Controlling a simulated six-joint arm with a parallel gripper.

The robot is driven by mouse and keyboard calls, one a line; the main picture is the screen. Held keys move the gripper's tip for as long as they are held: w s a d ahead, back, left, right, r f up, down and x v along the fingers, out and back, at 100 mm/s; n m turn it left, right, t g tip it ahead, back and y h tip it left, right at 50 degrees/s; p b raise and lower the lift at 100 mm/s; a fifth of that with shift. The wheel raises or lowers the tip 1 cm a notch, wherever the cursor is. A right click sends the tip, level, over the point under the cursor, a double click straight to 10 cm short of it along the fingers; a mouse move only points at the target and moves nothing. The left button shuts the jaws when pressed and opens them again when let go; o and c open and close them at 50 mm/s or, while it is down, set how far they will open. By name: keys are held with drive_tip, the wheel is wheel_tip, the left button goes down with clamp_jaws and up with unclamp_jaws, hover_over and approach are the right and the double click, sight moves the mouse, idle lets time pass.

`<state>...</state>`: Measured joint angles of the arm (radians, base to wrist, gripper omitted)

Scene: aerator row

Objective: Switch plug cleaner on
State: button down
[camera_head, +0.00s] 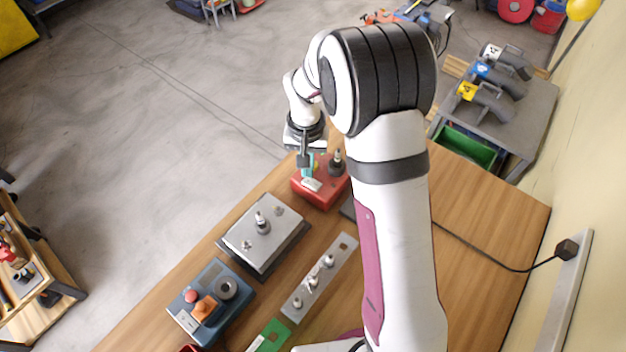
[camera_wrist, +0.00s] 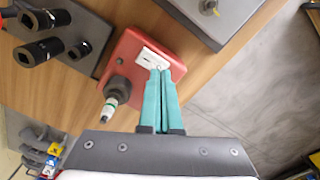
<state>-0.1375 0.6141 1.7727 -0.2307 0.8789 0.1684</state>
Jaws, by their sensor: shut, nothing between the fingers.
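A red box (camera_head: 326,193), likely the plug cleaner, stands on the wooden bench; it also shows in the wrist view (camera_wrist: 126,57). A dark socket holding a plug with a pale tip (camera_wrist: 113,93) rises from its top. A small white switch plate (camera_wrist: 150,56) is set in the top; it shows beside the fingers in the head view (camera_head: 312,185). My gripper (camera_wrist: 160,70) has its teal fingers shut and empty, tips at the white plate's edge. Whether they touch it, and the switch's position, I cannot tell. In the head view my gripper (camera_head: 308,174) points down over the box.
A silver-topped box (camera_head: 262,232) stands left of the red box. A blue box (camera_head: 210,300) with a red button and orange switch is nearer. A metal strip (camera_head: 320,275) with several posts lies beside them. A black cable (camera_head: 490,262) crosses the bench at right.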

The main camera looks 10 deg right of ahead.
sight(308, 180)
drive_tip(key=shift+r, duration=2.65)
drive_tip(key=s+r+m, duration=0.1)
drive_tip(key=s+r, duration=0.2)
drive_tip(key=s, duration=0.6)
drive_tip(key=s+d+r+y, duration=0.1)
drive_tip(key=s+r, duration=0.1)
drive_tip(key=s, duration=0.7)
drive_tip(key=s+d+r+m, duration=0.1)
drive_tip(key=s+r, duration=0.2)
drive_tip(key=s, duration=0.7)
drive_tip(key=shift+r+m+y, duration=0.3)
drive_tip(key=shift+y, duration=0.1)
drive_tip(key=shift+w+d, duration=0.1)
